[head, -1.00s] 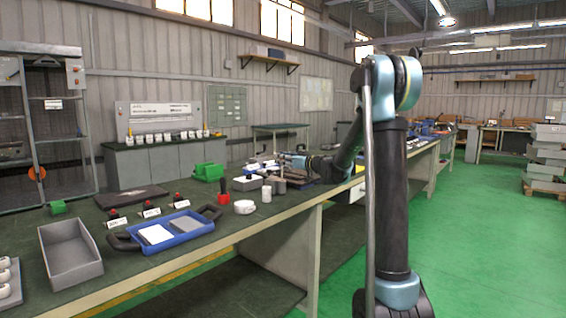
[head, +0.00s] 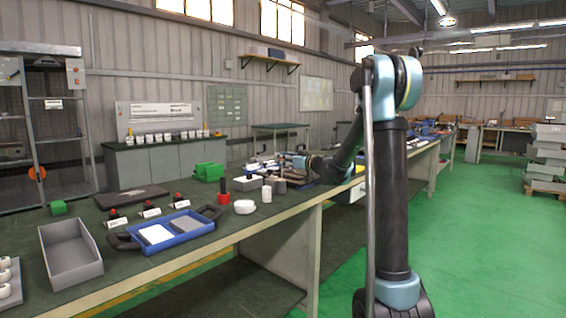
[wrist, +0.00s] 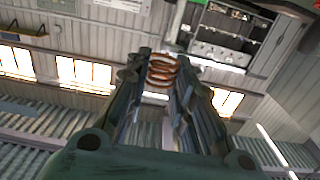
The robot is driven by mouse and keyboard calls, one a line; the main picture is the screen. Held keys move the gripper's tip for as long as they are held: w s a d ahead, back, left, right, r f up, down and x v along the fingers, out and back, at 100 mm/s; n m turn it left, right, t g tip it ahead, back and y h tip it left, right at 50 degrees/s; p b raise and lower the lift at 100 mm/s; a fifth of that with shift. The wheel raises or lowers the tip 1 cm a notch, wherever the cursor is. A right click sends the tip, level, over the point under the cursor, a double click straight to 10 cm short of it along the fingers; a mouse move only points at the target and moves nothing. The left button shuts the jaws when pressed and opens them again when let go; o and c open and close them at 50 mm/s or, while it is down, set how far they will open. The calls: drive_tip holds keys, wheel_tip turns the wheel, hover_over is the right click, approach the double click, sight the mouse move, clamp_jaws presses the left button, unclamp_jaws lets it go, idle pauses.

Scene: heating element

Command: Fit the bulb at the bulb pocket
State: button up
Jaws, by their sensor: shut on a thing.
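My gripper (wrist: 160,75) points up toward the roof in the wrist view, with its fingers close around a copper-coloured coil (wrist: 163,72) between the tips. I cannot tell whether the coil is the bulb itself or part of it. In the head view my gripper (head: 288,160) is small, above the far part of the green-topped bench (head: 225,235). What it holds is too small to make out there. The bulb pocket cannot be made out in either view.
Near my gripper on the bench stand a grey cylinder (head: 279,187), a white cylinder (head: 267,193), a white round part (head: 245,207) and a red-based tool (head: 224,197). A blue tray (head: 190,237) and grey bin (head: 72,252) lie nearer.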

wheel_tip(320, 180, down, 7)
drive_tip(key=shift+r, duration=0.15)
idle(2.9)
drive_tip(key=o, duration=1)
drive_tip(key=shift+c, duration=0.2)
drive_tip(key=v, duration=1.2)
drive_tip(key=shift+a, duration=0.1)
